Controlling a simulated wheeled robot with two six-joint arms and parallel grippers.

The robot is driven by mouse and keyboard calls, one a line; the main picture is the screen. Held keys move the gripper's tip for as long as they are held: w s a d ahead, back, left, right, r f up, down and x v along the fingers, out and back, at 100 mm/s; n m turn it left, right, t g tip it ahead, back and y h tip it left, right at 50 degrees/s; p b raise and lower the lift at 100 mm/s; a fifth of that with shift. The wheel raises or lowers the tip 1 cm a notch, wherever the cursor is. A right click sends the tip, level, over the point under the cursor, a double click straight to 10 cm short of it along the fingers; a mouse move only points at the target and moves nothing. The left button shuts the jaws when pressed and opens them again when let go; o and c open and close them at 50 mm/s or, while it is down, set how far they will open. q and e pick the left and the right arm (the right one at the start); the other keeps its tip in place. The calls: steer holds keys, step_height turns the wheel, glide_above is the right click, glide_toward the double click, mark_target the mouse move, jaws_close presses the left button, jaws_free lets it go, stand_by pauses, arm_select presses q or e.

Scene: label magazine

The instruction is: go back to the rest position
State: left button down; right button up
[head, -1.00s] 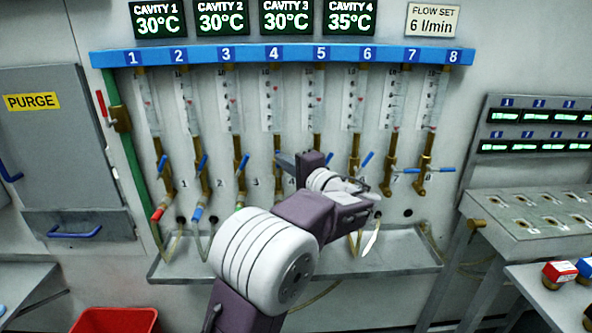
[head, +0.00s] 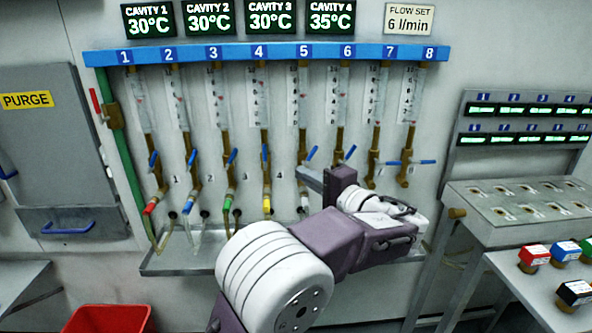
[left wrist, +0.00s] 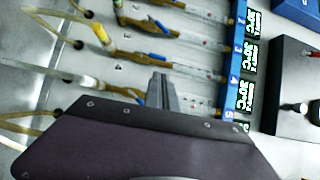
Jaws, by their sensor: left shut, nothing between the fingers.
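My left gripper (head: 310,179) is shut and empty in front of the flow-meter panel, by the lower ends of tubes 5 and 6. Its shut fingers also show in the left wrist view (left wrist: 161,88), pointing towards the wall. The blue numbered rail (head: 270,53) runs above the row of glass tubes. Hoses with red (head: 150,206), blue (head: 187,207), green (head: 227,204), yellow (head: 267,204) and white (head: 304,202) couplings hang under tubes 1 to 5. My left forearm hides part of the drip tray (head: 185,263). My right gripper is not in view.
A sloped bench (head: 480,222) with sockets stands at the right, below small green displays. Red (head: 534,256), blue (head: 565,251) and black (head: 575,293) capped parts stand on a lower shelf. A red bin (head: 108,320) is at the lower left. A grey purge cabinet (head: 50,140) is at the left.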

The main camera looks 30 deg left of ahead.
arm_select(q)
steer(key=s+a+f+n+g, duration=0.2)
steer(key=s+a+f+g, duration=0.3)
steer(key=a, duration=0.4)
steer(key=s+f+g+h, duration=0.2)
steer(key=s+f+h, duration=0.45)
steer(key=f, duration=0.65)
steer(key=s+d+f+n+h, duration=0.3)
steer(key=s+d+f+h, duration=0.7)
steer(key=d+f, duration=0.6)
step_height(320, 180, up, 17)
steer(key=w+p, duration=0.1)
steer(key=p, duration=1.6)
steer(key=shift+w+d+f+t, duration=0.2)
steer(key=shift+w+d+t, duration=0.1)
steer(key=shift+w, duration=0.1)
